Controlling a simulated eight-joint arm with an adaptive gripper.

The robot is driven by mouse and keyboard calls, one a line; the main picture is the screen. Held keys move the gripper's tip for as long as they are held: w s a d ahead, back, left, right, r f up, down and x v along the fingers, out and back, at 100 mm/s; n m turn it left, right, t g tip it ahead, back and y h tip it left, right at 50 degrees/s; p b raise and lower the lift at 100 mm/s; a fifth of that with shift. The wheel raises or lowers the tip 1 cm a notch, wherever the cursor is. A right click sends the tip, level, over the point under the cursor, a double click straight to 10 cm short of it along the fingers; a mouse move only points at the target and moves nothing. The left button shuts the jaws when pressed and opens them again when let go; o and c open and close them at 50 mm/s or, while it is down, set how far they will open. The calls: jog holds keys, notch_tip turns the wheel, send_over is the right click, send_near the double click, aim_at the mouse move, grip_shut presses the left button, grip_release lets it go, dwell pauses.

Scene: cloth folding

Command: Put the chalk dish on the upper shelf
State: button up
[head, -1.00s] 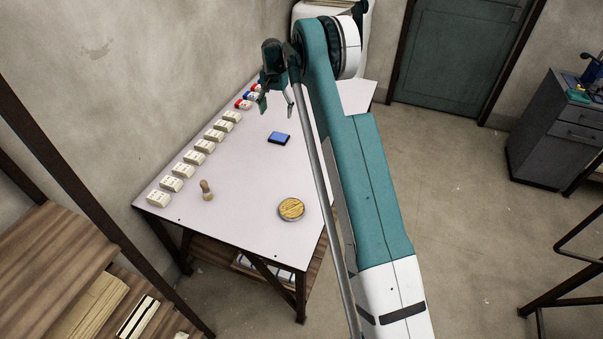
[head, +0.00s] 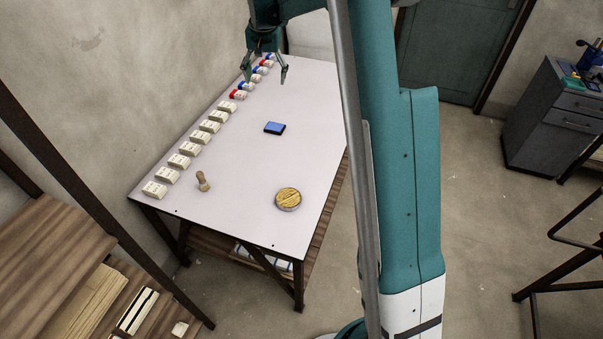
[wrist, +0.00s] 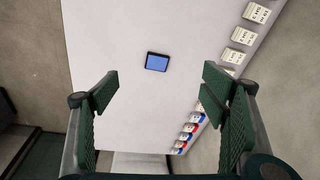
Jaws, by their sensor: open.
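A round metal-rimmed dish with a yellow-tan filling (head: 288,198), which looks like the chalk dish, sits on the near right part of the white table (head: 240,205) in the head view. My gripper (head: 265,76) is open and empty above the far part of the table, well away from the dish. The wrist view shows its two fingers spread apart (wrist: 160,95), with nothing between them but table below. The dish is not in the wrist view. A wooden shelf unit at the lower left has a higher board (head: 45,235), perhaps the upper shelf.
A blue pad (head: 274,128) lies mid-table, also in the wrist view (wrist: 157,62). A wooden stamp (head: 203,182) stands near the left edge. Several white labelled blocks (head: 190,149) and red and blue capped items (head: 247,86) line the wall side.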

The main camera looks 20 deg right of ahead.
jog(key=s+a+r+n+t, duration=0.1)
jog(key=s+a+r, duration=0.1)
jog(key=s+r, duration=0.5)
jog(key=s+a+r+n+t, duration=0.1)
jog(key=s+a+r, duration=0.15)
jog(key=s, duration=0.85)
jog(key=s+a+r+n+t, duration=0.15)
jog(key=s+r, duration=0.25)
jog(key=s, duration=0.6)
jog(key=s+a+f+n, duration=0.1)
jog(key=s+f, duration=0.1)
jog(key=s, duration=0.7)
jog(key=s+a+f+n+t, duration=0.1)
jog(key=s+a+f, duration=0.1)
jog(key=s, duration=0.7)
jog(key=s+a+f+n, duration=0.1)
jog(key=s+f, duration=0.2)
jog(key=s, duration=0.5)
jog(key=shift+s+a+f+t, duration=0.35)
jog(key=shift+s+f, duration=0.05)
jog(key=shift+o, duration=0.5)
jog(key=shift+w+r, duration=0.1)
